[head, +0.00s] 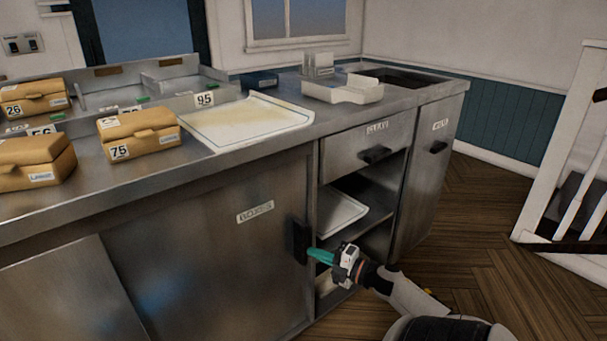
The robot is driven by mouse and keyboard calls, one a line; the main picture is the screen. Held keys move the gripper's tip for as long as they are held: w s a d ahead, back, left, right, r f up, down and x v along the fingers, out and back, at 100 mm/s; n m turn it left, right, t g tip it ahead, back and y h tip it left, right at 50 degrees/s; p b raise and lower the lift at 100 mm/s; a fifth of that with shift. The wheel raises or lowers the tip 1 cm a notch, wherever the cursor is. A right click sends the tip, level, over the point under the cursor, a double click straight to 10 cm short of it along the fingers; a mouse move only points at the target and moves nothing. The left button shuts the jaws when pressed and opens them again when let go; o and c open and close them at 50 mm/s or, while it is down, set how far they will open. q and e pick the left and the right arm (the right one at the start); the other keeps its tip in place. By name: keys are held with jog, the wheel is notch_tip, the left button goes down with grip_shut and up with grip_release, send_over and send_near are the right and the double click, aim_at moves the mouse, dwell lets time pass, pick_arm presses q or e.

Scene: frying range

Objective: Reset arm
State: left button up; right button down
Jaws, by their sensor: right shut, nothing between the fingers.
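My right gripper (318,256) comes in from the lower right, with green fingertips shut and nothing visible between them. Its fingertips are close beside the black handle (301,242) of the sliding cabinet door (225,260) under the counter. I cannot tell whether they touch the handle. My left gripper is not in view.
The steel counter (200,178) carries tan boxes (138,132), a white sheet (245,121) and a white tray (345,91). Below are a drawer (365,145), open shelves holding another sheet (340,220), and a narrow right cabinet (425,175). Wooden floor (485,215) at right is free; a white railing (565,170) stands beyond.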

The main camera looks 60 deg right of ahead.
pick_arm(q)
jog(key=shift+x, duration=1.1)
pick_arm(e)
jog(key=s, duration=0.3)
jog(key=shift+r, duration=0.1)
jog(key=shift+a, duration=0.15)
